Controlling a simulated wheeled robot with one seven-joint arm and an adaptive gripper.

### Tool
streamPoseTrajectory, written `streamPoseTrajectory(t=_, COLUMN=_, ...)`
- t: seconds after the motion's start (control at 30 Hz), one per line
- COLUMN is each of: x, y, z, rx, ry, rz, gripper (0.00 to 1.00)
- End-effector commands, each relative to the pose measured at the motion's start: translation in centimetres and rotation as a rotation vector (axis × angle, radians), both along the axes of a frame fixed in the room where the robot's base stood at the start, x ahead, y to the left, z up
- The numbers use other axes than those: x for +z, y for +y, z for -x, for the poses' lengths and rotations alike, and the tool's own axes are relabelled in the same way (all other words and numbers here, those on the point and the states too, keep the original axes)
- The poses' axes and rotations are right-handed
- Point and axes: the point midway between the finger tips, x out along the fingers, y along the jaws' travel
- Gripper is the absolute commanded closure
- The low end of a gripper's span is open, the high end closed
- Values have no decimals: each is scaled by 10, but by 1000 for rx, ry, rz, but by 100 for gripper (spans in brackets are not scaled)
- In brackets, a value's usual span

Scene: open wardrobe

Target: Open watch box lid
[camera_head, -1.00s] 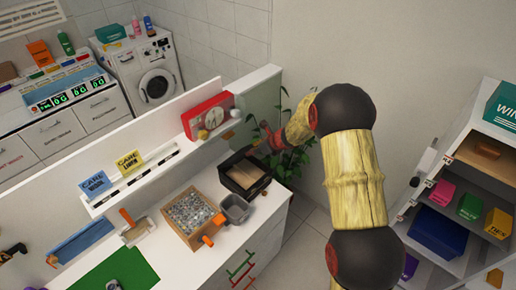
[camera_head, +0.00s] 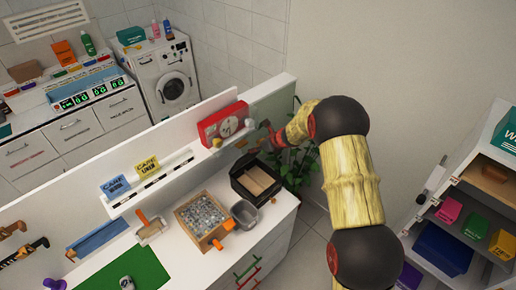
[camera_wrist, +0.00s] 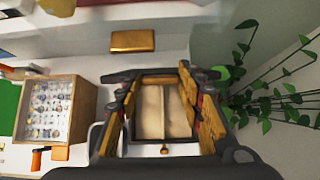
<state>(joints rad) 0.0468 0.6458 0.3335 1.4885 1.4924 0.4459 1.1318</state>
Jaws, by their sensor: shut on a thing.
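The watch box (camera_head: 240,186) is a black box with a tan inside, at the right end of the white counter. In the wrist view, its dark frame (camera_wrist: 165,72) surrounds two tan sections, with a small gold knob (camera_wrist: 165,149) at the near edge. My gripper (camera_head: 268,138) reaches over the box from the right.
A plant (camera_wrist: 275,98) is close on the right. An open wardrobe (camera_head: 440,205) stands far right.

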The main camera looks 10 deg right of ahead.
Motion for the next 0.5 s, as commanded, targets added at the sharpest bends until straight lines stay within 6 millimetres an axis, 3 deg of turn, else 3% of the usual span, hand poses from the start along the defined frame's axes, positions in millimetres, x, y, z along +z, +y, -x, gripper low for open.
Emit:
streamPoseTrajectory(t=0.23, x=4, y=0, z=-2, rx=0, ry=-6, rz=-1, gripper=100)
streamPoseTrajectory(t=0.27, x=4, y=0, z=-2, rx=0, ry=-6, rz=-1, gripper=61)
streamPoseTrajectory(t=0.5, x=2, y=0, z=-1, rx=0, ry=-3, rz=-1, gripper=48)
